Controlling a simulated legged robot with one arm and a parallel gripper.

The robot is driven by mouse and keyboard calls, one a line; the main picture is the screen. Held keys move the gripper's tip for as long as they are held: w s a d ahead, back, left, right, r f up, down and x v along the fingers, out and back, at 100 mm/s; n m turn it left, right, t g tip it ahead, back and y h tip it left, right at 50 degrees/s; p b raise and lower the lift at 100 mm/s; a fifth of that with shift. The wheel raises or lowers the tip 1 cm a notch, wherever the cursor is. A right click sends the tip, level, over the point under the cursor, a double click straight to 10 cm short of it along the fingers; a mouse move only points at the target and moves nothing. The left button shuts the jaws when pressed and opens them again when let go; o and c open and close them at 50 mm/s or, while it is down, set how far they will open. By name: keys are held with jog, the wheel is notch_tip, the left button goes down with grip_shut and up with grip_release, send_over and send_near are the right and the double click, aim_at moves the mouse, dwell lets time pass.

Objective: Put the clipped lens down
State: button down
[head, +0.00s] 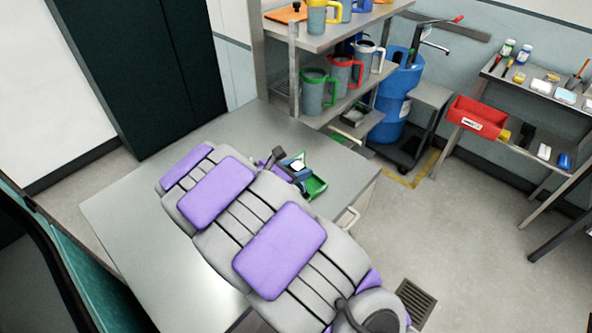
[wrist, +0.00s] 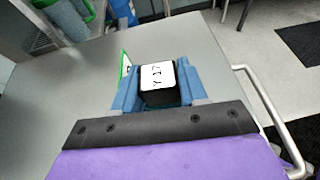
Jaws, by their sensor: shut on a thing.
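The clipped lens is a small black block with a white label on top, marked roughly "Y 17" (wrist: 158,80). In the wrist view it sits between the two blue fingers of my gripper (wrist: 158,92), which is shut on it. In the head view my gripper (head: 297,170) is over the grey worktop (head: 130,215), near its right side. The lens's white top (head: 298,165) shows there only small. Its underside is hidden, so I cannot tell whether it touches the worktop.
A green tray (head: 316,187) lies right beside my gripper; its edge shows in the wrist view (wrist: 124,65). A metal handle (wrist: 265,105) runs along the worktop's right side. The worktop's left part is clear.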

jog(key=shift+a+f, duration=0.1)
jog(key=shift+a, duration=0.15)
jog(key=c, duration=1)
grip_release()
jog(key=shift+a, duration=0.15)
jog(key=o, duration=0.3)
jog(key=shift+a, duration=0.4)
jog(key=shift+o, duration=0.5)
jog(key=shift+d, duration=0.55)
jog(key=shift+s+a+r, duration=0.15)
jog(key=shift+a+r, duration=0.05)
jog(key=shift+r, duration=0.05)
jog(key=p+v, duration=0.2)
jog(key=v, duration=0.9)
jog(key=shift+s+a, duration=0.2)
jog(key=shift+a, duration=0.05)
